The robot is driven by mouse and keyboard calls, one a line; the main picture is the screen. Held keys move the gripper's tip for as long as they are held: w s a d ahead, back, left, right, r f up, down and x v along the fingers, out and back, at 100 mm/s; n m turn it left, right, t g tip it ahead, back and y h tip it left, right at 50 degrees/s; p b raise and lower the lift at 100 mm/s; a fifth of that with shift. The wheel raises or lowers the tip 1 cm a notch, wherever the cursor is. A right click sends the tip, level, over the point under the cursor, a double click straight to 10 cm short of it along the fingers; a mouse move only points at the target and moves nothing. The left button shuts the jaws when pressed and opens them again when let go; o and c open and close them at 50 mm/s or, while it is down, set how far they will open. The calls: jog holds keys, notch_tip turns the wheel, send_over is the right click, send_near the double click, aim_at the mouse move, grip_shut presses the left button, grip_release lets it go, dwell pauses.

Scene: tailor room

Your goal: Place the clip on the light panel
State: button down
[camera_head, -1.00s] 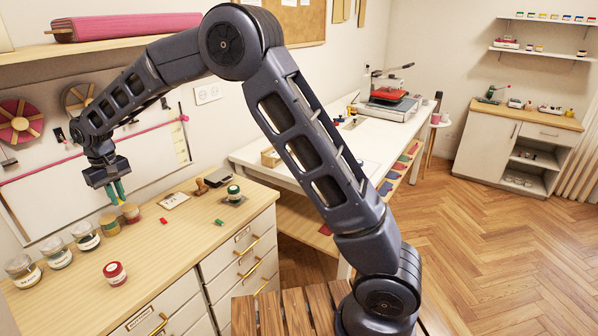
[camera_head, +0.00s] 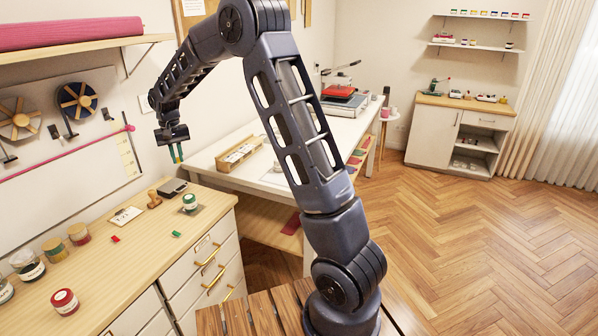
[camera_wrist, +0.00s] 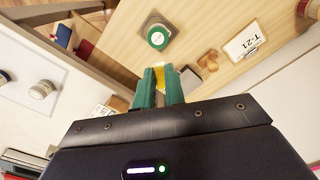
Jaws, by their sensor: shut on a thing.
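My gripper (camera_head: 177,152) hangs above the back edge of the wooden counter, near the white table. In the wrist view its green fingers (camera_wrist: 158,88) are shut on a small yellow piece, which seems to be the clip (camera_wrist: 171,76). The fingers hide most of it, and I cannot make it out in the head view. I cannot tell for sure which surface is the light panel. A pale flat area (camera_head: 279,179) shows on the white table (camera_head: 218,152), partly behind my arm.
The wooden counter (camera_head: 150,245) carries a green-labelled jar (camera_head: 189,202), a stamp (camera_head: 154,199), a white card (camera_head: 125,216) and a red-capped jar (camera_head: 65,302). A wooden box (camera_head: 238,157) and a red press (camera_head: 343,100) stand on the white table. Floor (camera_head: 450,240) at right is clear.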

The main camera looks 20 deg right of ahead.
jog(key=d+m, duration=1.1)
jog(key=d, duration=3.7)
jog(key=f, duration=1.9)
jog(key=shift+s+d, duration=0.1)
jog(key=shift+d, duration=0.15)
jog(key=c, duration=1.9)
grip_release()
jog(key=shift+f, duration=0.1)
jog(key=o, duration=0.4)
